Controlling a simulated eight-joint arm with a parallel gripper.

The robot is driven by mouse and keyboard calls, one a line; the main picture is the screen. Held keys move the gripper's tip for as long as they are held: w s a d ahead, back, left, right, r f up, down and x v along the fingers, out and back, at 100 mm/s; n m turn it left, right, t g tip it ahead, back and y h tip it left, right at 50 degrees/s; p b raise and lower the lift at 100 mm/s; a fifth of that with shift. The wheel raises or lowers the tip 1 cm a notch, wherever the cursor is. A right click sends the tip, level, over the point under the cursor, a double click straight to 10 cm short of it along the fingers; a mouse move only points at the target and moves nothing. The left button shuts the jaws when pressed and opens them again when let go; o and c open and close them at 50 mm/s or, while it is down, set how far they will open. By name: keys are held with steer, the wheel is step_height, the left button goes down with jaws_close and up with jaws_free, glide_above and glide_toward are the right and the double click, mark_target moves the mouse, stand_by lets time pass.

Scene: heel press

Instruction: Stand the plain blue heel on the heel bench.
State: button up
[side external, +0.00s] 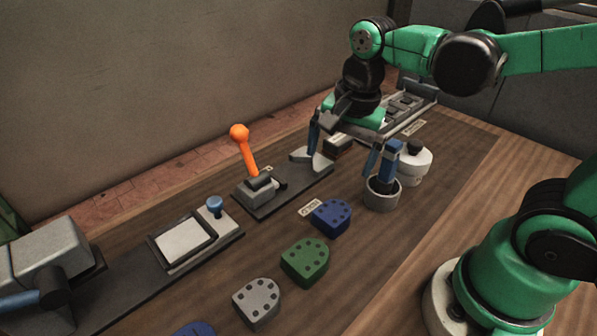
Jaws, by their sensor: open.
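A blue heel (331,216) with dark holes in its top lies on the dark bench mat, right of centre. A second blue piece (195,329) is cut off by the bottom edge; I cannot tell whether it is plain. A green heel (305,261) and a grey heel (257,302), both with holes, lie between them. My gripper (342,151) is open, fingers pointing down, over the back of the mat behind the blue heel. No heel shows between its fingers. I cannot tell for sure which fixture is the heel bench; a pale, heel-shaped pad (312,161) sits near the left finger.
An orange-knobbed lever press (258,187) stands left of my gripper. A blue-handled tool stands in a grey cup (381,197) beside a white pot (413,166). A plate with a blue knob (215,206) lies left. A dark slotted rack (402,112) stands behind.

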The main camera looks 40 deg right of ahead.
steer(key=n+t, duration=0.1)
steer(key=n, duration=0.3)
steer(key=n+t, duration=0.2)
steer(key=n, duration=0.3)
steer(key=r+n+t, duration=0.1)
steer(key=n+t, duration=0.1)
steer(key=n, duration=0.2)
steer(key=shift+w+d+n, duration=0.1)
steer(key=shift+d+n, duration=0.2)
